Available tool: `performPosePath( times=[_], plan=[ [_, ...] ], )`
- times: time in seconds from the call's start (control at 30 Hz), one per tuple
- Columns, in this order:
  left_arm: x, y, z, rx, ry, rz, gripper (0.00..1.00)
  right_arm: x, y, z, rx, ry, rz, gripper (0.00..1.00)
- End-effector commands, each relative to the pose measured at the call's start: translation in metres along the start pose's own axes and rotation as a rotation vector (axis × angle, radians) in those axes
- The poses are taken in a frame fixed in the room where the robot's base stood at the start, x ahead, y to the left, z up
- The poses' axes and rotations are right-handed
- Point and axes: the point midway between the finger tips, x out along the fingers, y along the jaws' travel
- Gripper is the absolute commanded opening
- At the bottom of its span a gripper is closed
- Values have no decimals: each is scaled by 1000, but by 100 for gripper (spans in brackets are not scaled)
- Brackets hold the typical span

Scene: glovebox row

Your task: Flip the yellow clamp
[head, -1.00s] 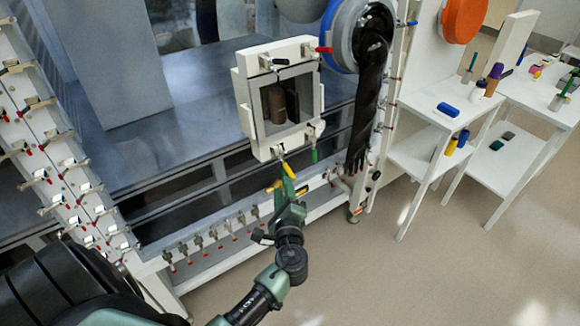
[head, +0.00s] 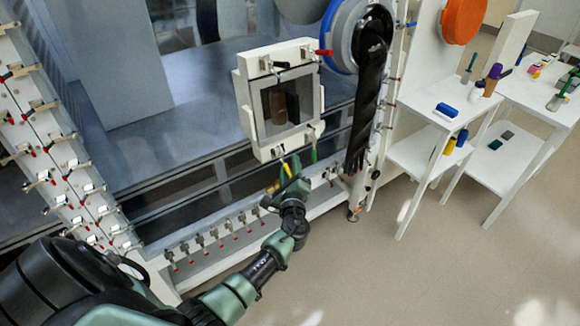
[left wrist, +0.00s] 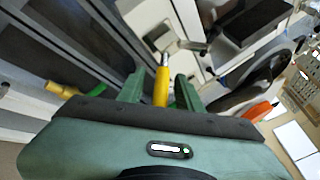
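The yellow clamp (head: 287,170) is at the lower left corner of the white square door frame (head: 247,118), its handle pointing downward. My left gripper (head: 290,181) is just below the door at this handle. In the left wrist view, the yellow handle (left wrist: 162,88) stands between the two green fingers (left wrist: 160,92), with visible gaps on both sides, so the fingers look open around it. The handle's lower end is hidden behind the gripper body. My right gripper is in neither view.
A green-handled clamp (head: 314,155) is close on the right. Red (head: 323,52) and black (head: 281,64) handles are at the door's top. A black glove (head: 365,100) hangs to the right. Another yellow handle (head: 272,187) is low on the left. White tables (head: 428,107) stand farther right.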

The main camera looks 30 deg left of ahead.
Motion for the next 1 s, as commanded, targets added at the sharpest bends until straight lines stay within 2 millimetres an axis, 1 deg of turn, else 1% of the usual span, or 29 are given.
performPosePath(
  times=[0.07,0.1,0.17,0.2,0.23,1.0],
  plan=[
    [0,0,0,0,0,0,35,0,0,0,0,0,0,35],
    [0,0,0,0,0,0,32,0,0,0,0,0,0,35],
    [0,0,0,0,0,0,16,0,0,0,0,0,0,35],
    [0,0,0,0,-1,0,5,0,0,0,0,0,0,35],
    [0,0,0,0,-1,0,0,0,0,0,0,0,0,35],
    [0,0,0,0,-1,1,0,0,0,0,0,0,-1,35]
  ],
)
